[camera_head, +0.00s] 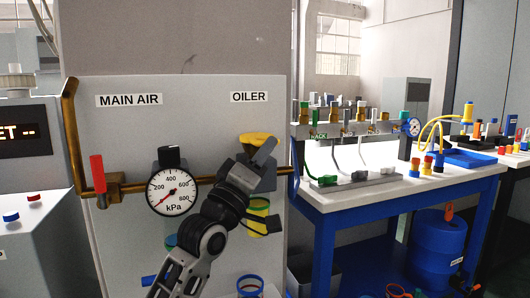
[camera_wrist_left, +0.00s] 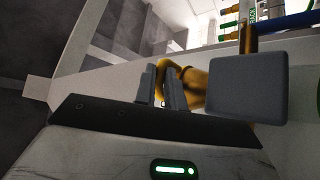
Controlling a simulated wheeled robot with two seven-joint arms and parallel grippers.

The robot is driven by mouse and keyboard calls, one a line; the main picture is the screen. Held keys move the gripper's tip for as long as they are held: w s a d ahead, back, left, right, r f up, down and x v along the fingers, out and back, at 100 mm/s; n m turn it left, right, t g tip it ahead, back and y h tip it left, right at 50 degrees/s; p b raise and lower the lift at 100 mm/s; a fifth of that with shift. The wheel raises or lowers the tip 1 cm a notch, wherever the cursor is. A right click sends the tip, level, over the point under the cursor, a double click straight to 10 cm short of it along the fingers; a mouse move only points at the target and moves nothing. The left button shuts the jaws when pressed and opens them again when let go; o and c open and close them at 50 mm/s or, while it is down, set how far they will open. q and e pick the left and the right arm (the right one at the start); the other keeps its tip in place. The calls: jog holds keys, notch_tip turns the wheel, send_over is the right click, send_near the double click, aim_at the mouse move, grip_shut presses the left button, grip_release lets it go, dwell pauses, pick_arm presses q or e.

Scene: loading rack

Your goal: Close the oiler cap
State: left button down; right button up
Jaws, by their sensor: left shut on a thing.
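The yellow oiler cap (camera_head: 255,138) is at the top of the oiler, just under the OILER label. The oiler's grey body (camera_head: 268,178) is partly hidden behind my arm, with a yellow-rimmed bowl (camera_head: 259,205) below. My left gripper (camera_head: 263,152) is at the cap and covers its lower right part. In the left wrist view, its two fingers (camera_wrist_left: 160,86) are close together, shut on the yellow cap (camera_wrist_left: 194,86). The oiler's grey block (camera_wrist_left: 249,88) is to the right of the cap there. How the cap sits on the body cannot be told. My right gripper is not in view.
The panel (camera_head: 120,125) carries a brass pipe (camera_head: 71,135), a red-handled valve (camera_head: 98,175) and a kPa gauge (camera_head: 172,192) left of my arm. A blue-framed bench (camera_head: 410,197) with a manifold stands at right. A blue drum (camera_head: 436,248) is under it.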

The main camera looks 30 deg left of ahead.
pick_arm(q)
jog(key=shift+a+f, duration=0.1)
jog(key=c, duration=1.5)
grip_release()
jog(key=shift+w, duration=0.1)
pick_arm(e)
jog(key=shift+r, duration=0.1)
pick_arm(q)
jog(key=b+v, duration=0.2)
jog(key=v, duration=1.4)
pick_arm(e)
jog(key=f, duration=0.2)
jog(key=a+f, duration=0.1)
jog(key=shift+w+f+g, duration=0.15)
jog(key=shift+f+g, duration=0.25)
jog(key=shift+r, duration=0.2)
